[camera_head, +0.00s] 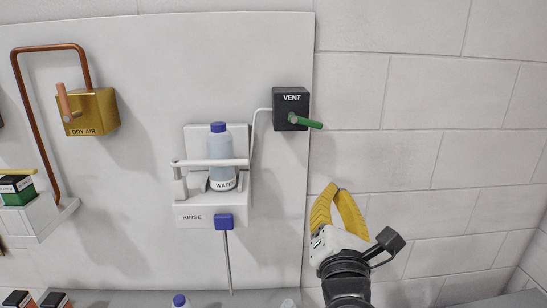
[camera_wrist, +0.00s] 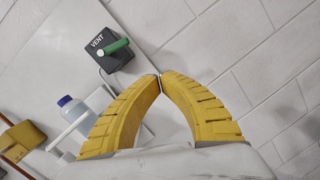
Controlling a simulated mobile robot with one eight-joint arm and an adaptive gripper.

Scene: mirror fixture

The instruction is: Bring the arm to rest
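My gripper (camera_head: 333,188) has yellow ribbed fingers and is raised in front of the white block wall, right of the panel's edge and below the VENT box. In the wrist view the fingertips of my gripper (camera_wrist: 160,77) meet, with nothing seen between them. My arm comes up from the bottom of the head view. No contact between my gripper and any fixture is visible.
The panel (camera_head: 160,170) carries the black VENT box (camera_head: 290,99) with a green handle (camera_head: 308,122), a RINSE holder (camera_head: 192,216) with a WATER bottle (camera_head: 221,150), and a brass DRY AIR box (camera_head: 98,112). Bare wall (camera_head: 440,160) lies to the right.

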